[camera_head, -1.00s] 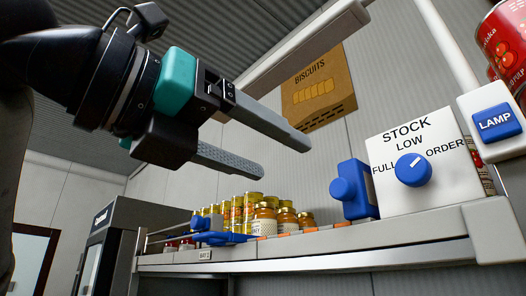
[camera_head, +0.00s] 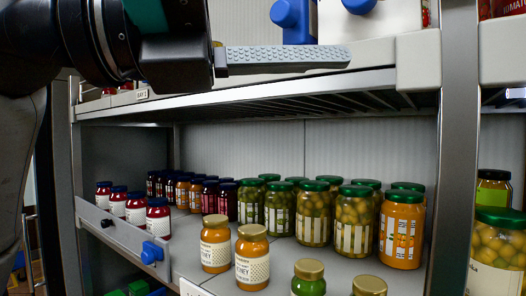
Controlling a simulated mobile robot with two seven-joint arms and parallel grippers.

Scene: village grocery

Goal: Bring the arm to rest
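My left arm comes in from the upper left. One finger of my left gripper (camera_head: 290,58) shows in the head view, pointing right, with its ridged pad bare and nothing against it. I see nothing held. My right gripper is not in view.
The lower shelf holds honey jars (camera_head: 252,257), green-lidded jars (camera_head: 355,221), dark jars and red jars (camera_head: 158,218). A grey rail (camera_head: 120,232) with a blue clip runs along its left side. A metal post (camera_head: 459,150) stands at right. Blue knobs sit on the upper shelf.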

